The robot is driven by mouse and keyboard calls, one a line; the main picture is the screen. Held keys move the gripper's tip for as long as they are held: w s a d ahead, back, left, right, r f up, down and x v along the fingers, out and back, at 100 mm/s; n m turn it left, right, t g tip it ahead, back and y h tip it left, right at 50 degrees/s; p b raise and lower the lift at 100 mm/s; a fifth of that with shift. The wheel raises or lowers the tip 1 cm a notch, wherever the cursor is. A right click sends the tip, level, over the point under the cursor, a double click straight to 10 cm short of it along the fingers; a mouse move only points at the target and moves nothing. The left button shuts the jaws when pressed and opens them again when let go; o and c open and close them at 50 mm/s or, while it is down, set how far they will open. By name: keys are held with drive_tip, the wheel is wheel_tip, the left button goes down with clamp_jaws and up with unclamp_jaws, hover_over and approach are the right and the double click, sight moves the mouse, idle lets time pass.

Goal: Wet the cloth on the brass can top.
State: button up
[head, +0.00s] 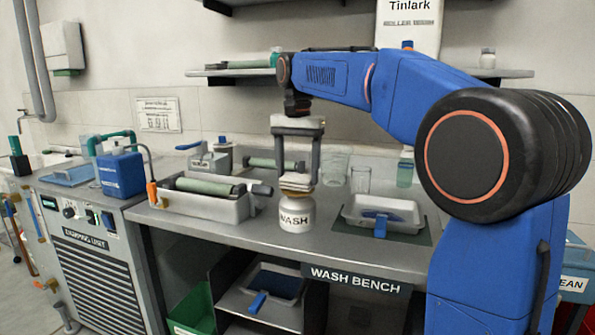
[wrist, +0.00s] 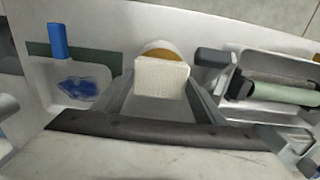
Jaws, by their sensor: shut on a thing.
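My gripper (head: 297,183) points down over the wash bench, its two fingers shut on a folded cream cloth (head: 295,178). The cloth also shows as a pale square between the fingers in the wrist view (wrist: 160,80). Directly below it stands the white can marked WASH (head: 297,215), upright on the bench. A strip of its brass top shows beyond the cloth in the wrist view (wrist: 167,53); the rest is hidden by the cloth. The cloth is at the can top, but I cannot tell whether it touches or presses it.
Left of the can is a grey tray with a green roller (head: 205,204); it is close to my gripper. Clear glass beakers (head: 334,168) stand behind. The bench's front edge (head: 330,262) is near.

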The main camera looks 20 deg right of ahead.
sight(297, 176)
drive_tip(key=shift+f, duration=0.65)
idle(1.1)
drive_tip(key=shift+r, duration=3.55)
drive_tip(key=shift+s, duration=0.1)
